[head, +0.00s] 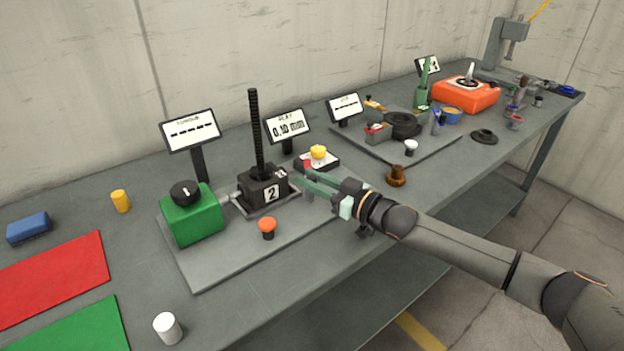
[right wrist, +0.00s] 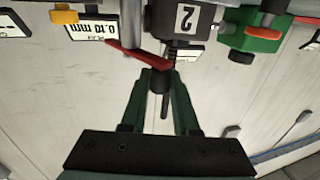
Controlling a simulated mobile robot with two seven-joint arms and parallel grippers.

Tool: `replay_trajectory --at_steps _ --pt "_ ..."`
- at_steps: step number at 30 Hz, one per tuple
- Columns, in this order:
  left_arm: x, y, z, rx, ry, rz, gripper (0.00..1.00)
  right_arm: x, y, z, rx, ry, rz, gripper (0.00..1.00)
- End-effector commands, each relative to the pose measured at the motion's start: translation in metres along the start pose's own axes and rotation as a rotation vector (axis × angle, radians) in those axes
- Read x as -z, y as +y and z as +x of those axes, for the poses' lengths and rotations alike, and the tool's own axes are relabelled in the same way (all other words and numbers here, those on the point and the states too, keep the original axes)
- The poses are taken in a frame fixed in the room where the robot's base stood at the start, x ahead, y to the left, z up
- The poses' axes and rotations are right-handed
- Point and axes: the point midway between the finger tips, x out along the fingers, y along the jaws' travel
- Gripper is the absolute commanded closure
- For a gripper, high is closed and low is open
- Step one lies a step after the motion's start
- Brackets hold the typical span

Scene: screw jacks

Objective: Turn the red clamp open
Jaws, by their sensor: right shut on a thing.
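The red clamp is a slim red lever (right wrist: 135,53) in the right wrist view, lying slantwise across the fingertips of my right gripper (right wrist: 158,72). A small red part (head: 307,164) shows just behind the green fingers of my right gripper (head: 306,181) in the head view. The fingers are shut on the lever, and their tips hide part of it. Beside it stands the black screw jack (head: 262,186), marked 2, with its upright threaded spindle (head: 256,130). My left gripper is not in view.
A green box with a black knob (head: 192,216) is left of the jack. An orange button (head: 267,226) stands in front, and a yellow-topped part (head: 318,153) behind. The play display (head: 288,126) reads 0.10 mm. A brown knobbed piece (head: 396,177) stands right of my gripper.

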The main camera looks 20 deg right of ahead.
Motion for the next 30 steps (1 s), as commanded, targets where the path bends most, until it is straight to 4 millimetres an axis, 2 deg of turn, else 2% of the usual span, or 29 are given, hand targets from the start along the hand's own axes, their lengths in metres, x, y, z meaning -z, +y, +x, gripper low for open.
replay_trajectory --at_steps 10,21,30 --pt "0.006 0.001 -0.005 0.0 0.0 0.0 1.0 0.005 -0.012 0.009 -0.082 0.015 0.003 1.0" --pt "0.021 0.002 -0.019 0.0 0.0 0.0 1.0 0.008 -0.013 0.013 -0.224 0.018 0.003 1.0" --pt "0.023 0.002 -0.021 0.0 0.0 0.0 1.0 0.004 -0.01 0.012 -0.262 0.009 0.0 1.0"
